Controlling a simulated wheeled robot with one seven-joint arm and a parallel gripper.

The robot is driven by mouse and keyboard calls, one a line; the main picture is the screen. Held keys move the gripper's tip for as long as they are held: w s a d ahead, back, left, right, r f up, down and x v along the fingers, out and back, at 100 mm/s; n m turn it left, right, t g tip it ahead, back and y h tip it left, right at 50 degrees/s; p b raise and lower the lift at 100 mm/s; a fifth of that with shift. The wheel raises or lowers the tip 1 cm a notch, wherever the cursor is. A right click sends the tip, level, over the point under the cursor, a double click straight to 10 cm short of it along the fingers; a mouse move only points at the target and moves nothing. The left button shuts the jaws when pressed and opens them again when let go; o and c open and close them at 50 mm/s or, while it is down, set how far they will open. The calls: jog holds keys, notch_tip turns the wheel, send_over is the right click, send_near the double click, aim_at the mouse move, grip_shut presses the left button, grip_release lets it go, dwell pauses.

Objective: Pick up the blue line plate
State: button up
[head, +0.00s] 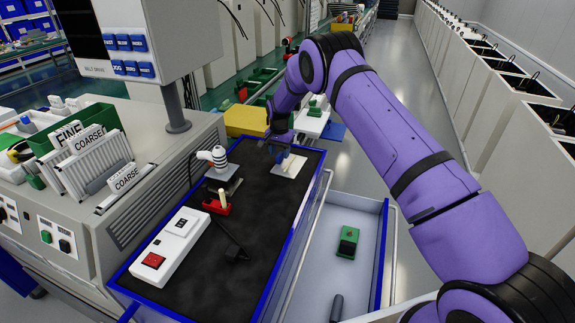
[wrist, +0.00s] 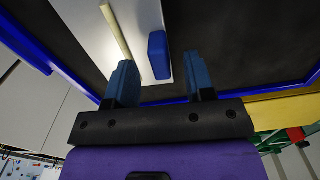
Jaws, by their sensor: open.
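A small blue block (wrist: 159,55), the only blue piece on a white plate, appears to be the blue line plate. It lies beside a thin cream rod (wrist: 115,32) on the white plate (wrist: 93,32). In the head view the white plate (head: 289,168) lies at the far end of the black cart top, with the blue block (head: 282,158) partly hidden. My gripper (wrist: 161,72) is open and empty. In the wrist view its two blue fingers stand on either side of the blue block's lower end; the remaining depth gap is unclear. The gripper (head: 276,148) also shows beside the white plate in the head view.
The black cart top (head: 262,210) has a raised blue rim. On it stand a striped white nozzle (head: 217,158), a red holder (head: 217,207) and a white switch box (head: 169,246). A yellow box (head: 246,121) stands beyond. An open drawer (head: 316,270) is at right.

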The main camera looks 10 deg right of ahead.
notch_tip(320, 180, down, 3)
jog(key=shift+r, duration=0.1)
grip_shut()
jog(key=shift+r, duration=0.15)
